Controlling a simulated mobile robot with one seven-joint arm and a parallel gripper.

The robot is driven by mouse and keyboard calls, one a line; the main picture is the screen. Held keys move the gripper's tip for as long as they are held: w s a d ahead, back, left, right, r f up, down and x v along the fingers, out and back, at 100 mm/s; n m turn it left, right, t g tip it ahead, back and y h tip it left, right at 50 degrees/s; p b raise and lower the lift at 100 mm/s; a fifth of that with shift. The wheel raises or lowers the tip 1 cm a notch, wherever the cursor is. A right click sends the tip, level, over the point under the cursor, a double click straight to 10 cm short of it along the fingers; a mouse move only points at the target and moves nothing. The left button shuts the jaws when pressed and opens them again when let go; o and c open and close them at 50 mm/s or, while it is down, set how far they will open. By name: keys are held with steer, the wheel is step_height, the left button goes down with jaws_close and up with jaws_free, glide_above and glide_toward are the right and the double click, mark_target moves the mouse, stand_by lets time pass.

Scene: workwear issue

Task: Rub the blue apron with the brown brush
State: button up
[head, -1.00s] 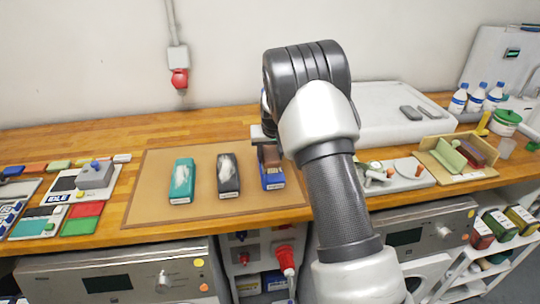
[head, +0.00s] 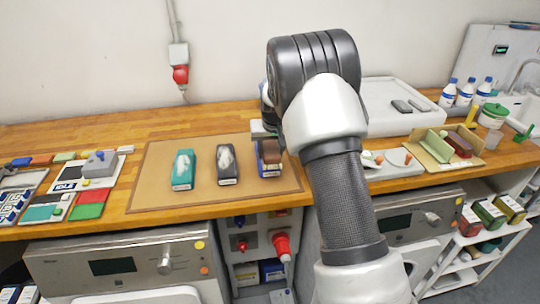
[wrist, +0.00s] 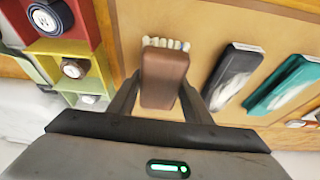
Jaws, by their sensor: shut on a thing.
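The blue apron (head: 270,173) is a folded bundle with a pale label on its front edge. It lies at the right end of the tan mat, partly hidden under the brush and my arm. My gripper (wrist: 162,88) is shut on the brown brush (wrist: 163,74), and cream bristles show at its far end in the wrist view. In the head view the brush (head: 271,152) is over the blue apron; I cannot tell whether the bristles press on it. The apron itself is hidden in the wrist view.
A black folded bundle (head: 227,166) and a teal one (head: 183,170), both with whitish patches, lie left of the blue apron on the mat (head: 148,190). Stamps and coloured pads lie further left. A tray with a green block (head: 436,146) stands at right.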

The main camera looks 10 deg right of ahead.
mark_target(269, 145)
steer(key=shift+r+p, duration=1.3)
steer(key=shift+r, duration=1.5)
steer(key=shift+a, duration=0.1)
